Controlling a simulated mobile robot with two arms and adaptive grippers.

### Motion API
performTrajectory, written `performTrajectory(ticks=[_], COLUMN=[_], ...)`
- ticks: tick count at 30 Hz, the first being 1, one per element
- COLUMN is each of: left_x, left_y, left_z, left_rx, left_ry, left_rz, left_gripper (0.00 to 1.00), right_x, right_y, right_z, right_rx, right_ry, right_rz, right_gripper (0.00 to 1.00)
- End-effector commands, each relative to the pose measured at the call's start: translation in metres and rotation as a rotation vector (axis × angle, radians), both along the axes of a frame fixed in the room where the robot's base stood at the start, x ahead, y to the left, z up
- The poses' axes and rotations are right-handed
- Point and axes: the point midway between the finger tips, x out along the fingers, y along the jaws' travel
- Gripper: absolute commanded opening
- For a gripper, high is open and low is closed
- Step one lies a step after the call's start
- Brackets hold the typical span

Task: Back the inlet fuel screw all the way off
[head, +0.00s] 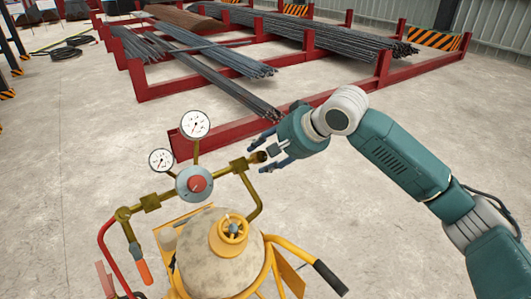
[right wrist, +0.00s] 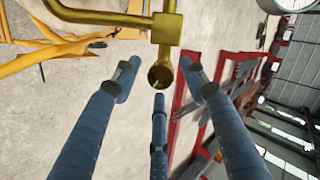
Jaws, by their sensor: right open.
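A brass inlet fuel screw (head: 258,157) sits at the right end of the brass pipework, beside the regulator (head: 195,183). In the right wrist view the screw (right wrist: 160,77) shows a round, hollow-looking end facing the camera. My right gripper (head: 267,153) is open just right of the screw, fingers pointing toward it. In the right wrist view its three blue fingers (right wrist: 159,82) are spread to the left, right and below the screw's end, with visible gaps. I cannot tell how far the fingertips reach along it. My left gripper is not in view.
Two white dial gauges (head: 195,125) rise above the regulator. A pale tank (head: 205,262) with a yellow valve cap and yellow frame stands below. A red rack (head: 160,88) holding bundles of rebar stands behind. Concrete floor (head: 75,160) is clear at left.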

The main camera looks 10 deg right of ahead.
Motion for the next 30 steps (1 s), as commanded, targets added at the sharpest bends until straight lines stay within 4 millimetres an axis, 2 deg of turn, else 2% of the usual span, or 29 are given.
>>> performTrajectory(ticks=[2, 8, 9, 20, 30], left_x=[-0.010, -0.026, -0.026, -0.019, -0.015], left_y=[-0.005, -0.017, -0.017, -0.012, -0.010], left_z=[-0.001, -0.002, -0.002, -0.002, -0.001], left_rx=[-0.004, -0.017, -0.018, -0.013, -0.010], left_ry=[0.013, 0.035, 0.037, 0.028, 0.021], left_rz=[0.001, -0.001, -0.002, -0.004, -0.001], left_gripper=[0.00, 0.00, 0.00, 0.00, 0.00], right_x=[0.000, 0.000, 0.000, 0.001, 0.001], right_y=[0.000, 0.000, 0.000, 0.001, 0.002], right_z=[0.000, 0.000, 0.001, 0.003, 0.005], right_rx=[0.000, 0.001, 0.000, -0.039, -0.216], right_ry=[0.000, -0.001, -0.001, -0.020, -0.095], right_rz=[0.000, 0.000, 0.000, 0.037, 0.197], right_gripper=[0.41, 0.01, 0.00, 0.00, 0.00])
